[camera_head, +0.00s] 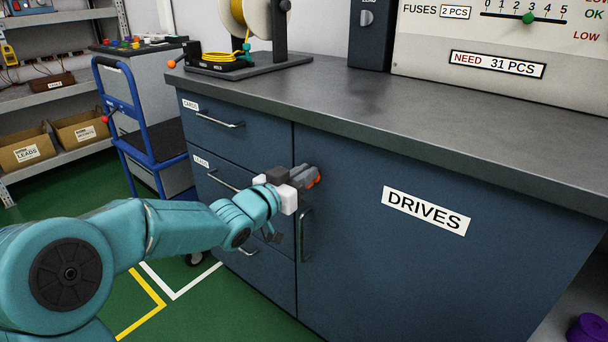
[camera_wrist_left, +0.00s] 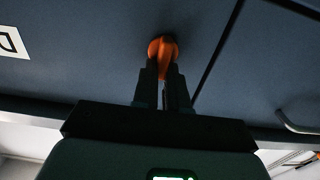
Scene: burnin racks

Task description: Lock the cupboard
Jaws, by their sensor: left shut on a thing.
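The cupboard is the blue door (camera_head: 400,265) labelled DRIVES, under the grey worktop. The door looks flush with the front. An orange piece, seemingly the lock's key or knob (camera_head: 316,181), sits near the door's upper left corner. My left gripper (camera_head: 308,178) is shut on it. In the left wrist view, the orange piece (camera_wrist_left: 163,47) shows between the two dark fingers (camera_wrist_left: 163,80), against the blue door (camera_wrist_left: 100,60). The fingers hide part of it, and I cannot tell which way it is turned. A vertical bar handle (camera_head: 305,236) is below the gripper. My right gripper is not in view.
Drawers with bar handles (camera_head: 220,120) are left of the door. A cable spool stand (camera_head: 245,72) and a panel (camera_head: 500,50) stand on the worktop (camera_head: 400,95). A blue trolley (camera_head: 140,130) is at the left. A purple object (camera_head: 588,328) lies lower right.

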